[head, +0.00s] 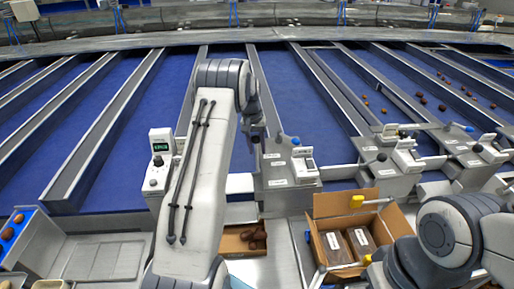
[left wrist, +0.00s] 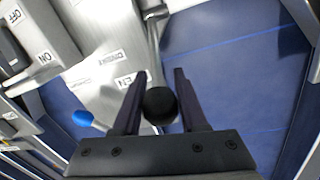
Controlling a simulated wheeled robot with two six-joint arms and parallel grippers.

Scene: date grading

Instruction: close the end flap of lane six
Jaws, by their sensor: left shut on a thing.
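My left gripper (head: 258,132) is at the lower end of a blue lane, beside a grey control post (head: 290,170). In the left wrist view its two dark fingers (left wrist: 158,88) are closed around a round black knob (left wrist: 160,106). A grey rod or edge runs above the knob, between a labelled grey panel (left wrist: 100,45) and the blue lane floor (left wrist: 225,70). My own arm hides much of this lane end in the head view. I cannot tell the flap's position or read the lane number. My right gripper does not show; only right arm links do.
A blue knob (left wrist: 82,118) is left of the fingers. A control box with a green display (head: 160,148) stands left of my arm. An open cardboard box (head: 325,205) with packs is at the lower right. Dates (head: 442,107) lie on right-hand lanes.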

